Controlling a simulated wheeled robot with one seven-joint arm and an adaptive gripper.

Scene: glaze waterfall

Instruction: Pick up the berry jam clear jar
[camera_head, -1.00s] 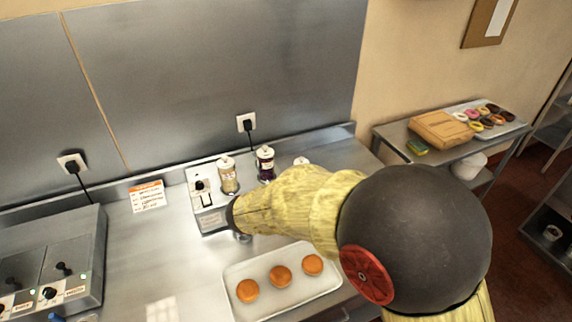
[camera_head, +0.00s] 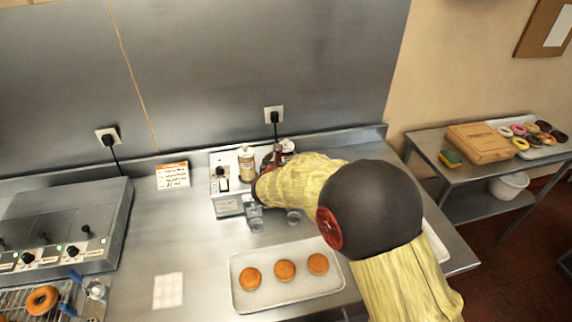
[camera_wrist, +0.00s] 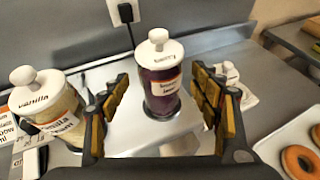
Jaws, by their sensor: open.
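The berry jam jar (camera_wrist: 161,98) is a clear jar with dark purple contents, a white knobbed lid and a white and orange label. In the wrist view my gripper (camera_wrist: 159,76) is open, with one yellow-padded finger to each side of the jar. Gaps show between the jar and both fingers. In the head view my arm covers much of the jar area.
The vanilla jar (camera_wrist: 48,105) stands close by the left finger; it also shows in the head view (camera_head: 246,164). Another white-lidded item (camera_wrist: 240,92) is partly hidden behind the right finger. A tray (camera_head: 240,297) of doughnuts lies in front.

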